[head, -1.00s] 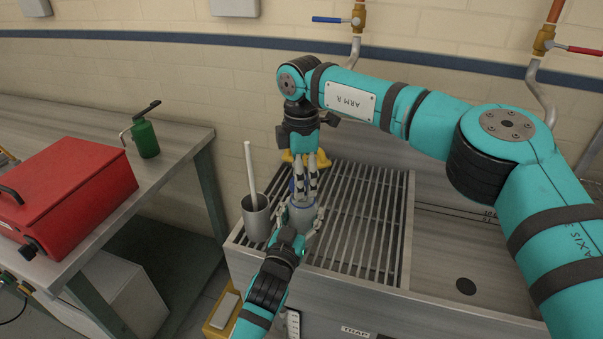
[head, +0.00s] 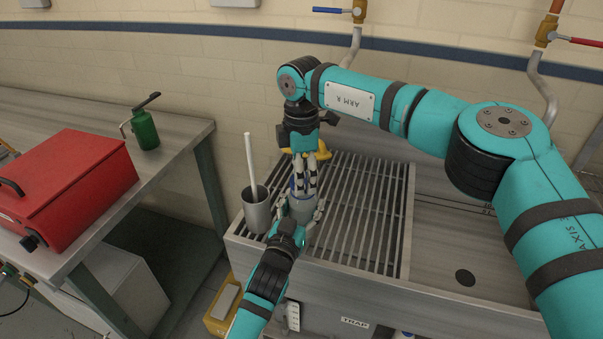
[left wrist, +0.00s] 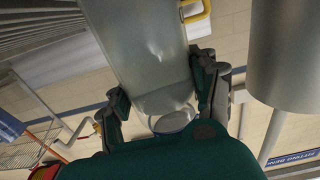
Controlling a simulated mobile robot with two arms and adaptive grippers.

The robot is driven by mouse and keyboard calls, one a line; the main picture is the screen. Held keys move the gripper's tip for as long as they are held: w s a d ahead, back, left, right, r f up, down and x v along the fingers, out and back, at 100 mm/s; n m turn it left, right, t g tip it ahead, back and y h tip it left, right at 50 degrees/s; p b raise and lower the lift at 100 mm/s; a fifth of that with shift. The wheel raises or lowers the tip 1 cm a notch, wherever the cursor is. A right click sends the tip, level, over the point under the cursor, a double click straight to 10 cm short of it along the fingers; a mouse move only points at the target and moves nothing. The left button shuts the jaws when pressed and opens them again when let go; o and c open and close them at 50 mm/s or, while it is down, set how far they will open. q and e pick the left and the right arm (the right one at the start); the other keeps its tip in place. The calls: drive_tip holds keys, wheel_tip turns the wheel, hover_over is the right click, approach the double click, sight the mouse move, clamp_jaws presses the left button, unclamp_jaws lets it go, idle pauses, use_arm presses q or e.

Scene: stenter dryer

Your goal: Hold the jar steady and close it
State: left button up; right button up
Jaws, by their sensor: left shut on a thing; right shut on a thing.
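A pale grey jar (head: 301,210) with a blue band or lid (head: 294,184) at its top stands over the slatted drainboard. My left gripper (head: 300,205) is shut on the jar's body from the front. The left wrist view shows the translucent jar (left wrist: 147,55) between the two fingers (left wrist: 163,100). My right gripper (head: 304,186) points down from above and is shut at the blue top, its fingers around it. The fingers hide most of the top, so I cannot tell how it sits on the jar.
A metal cup (head: 257,213) holding a white rod (head: 249,160) stands close left of the jar. The slatted drainboard (head: 365,215) is clear to the right, beside the sink basin (head: 450,245). A yellow object (head: 321,152) is behind my right gripper. A red case (head: 70,190) sits on the left bench.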

drive_tip(key=shift+f, duration=0.6)
idle(0.3)
drive_tip(key=m, duration=0.5)
drive_tip(key=shift+w, duration=0.1)
drive_tip(key=m, duration=0.4)
drive_tip(key=shift+m, duration=0.4)
drive_tip(key=o, duration=0.7)
drive_tip(key=shift+r, duration=2.25)
